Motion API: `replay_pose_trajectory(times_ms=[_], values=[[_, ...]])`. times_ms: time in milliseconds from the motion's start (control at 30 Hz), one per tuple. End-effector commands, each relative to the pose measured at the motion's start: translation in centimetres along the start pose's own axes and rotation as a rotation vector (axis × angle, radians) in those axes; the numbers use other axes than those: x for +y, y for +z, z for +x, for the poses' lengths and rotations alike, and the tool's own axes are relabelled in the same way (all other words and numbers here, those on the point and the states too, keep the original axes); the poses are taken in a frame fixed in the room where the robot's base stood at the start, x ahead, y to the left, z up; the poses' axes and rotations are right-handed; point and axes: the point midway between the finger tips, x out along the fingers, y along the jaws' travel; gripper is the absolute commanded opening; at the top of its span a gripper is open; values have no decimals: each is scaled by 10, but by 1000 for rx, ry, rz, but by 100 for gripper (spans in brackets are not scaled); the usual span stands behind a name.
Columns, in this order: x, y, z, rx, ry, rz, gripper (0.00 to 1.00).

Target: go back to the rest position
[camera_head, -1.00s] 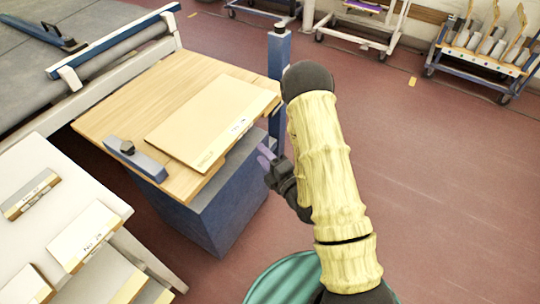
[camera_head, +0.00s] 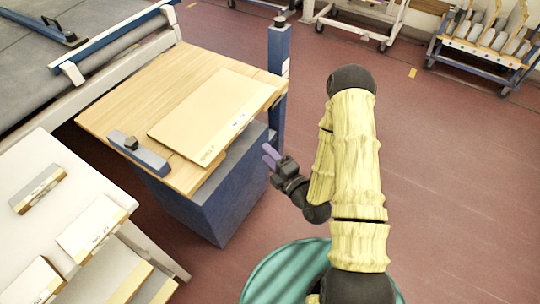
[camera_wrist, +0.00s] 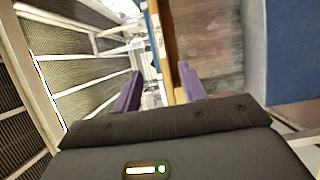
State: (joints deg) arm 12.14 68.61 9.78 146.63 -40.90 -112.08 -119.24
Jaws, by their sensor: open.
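My gripper (camera_head: 270,156) is beside the right side of the blue block under the wooden table, apart from it, with nothing visible between its purple fingers. In the wrist view my gripper (camera_wrist: 163,88) shows two purple fingers spread apart and empty. My arm, in a yellowish sleeve, is bent at the right of the head view. A pale flat panel (camera_head: 212,115) with a small label lies on the wooden tabletop (camera_head: 130,95), to the left of my gripper.
A blue post (camera_head: 279,75) stands at the table's right corner, close to my gripper. A white table (camera_head: 45,150) with several labelled blocks is at the left. Wheeled carts (camera_head: 480,45) stand at the back. The red floor (camera_head: 450,160) on the right is clear.

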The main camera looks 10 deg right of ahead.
Motion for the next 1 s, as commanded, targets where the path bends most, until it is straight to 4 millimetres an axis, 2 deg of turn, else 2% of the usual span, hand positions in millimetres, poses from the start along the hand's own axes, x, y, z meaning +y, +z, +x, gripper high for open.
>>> replay_pose_trajectory(times_ms=[733, 867, 1000], values=[[0, 0, 2, 6, -13, 7, 42], [0, 0, 8, 28, -76, 41, 42], [-2, 4, 15, 38, -215, 125, 42]])
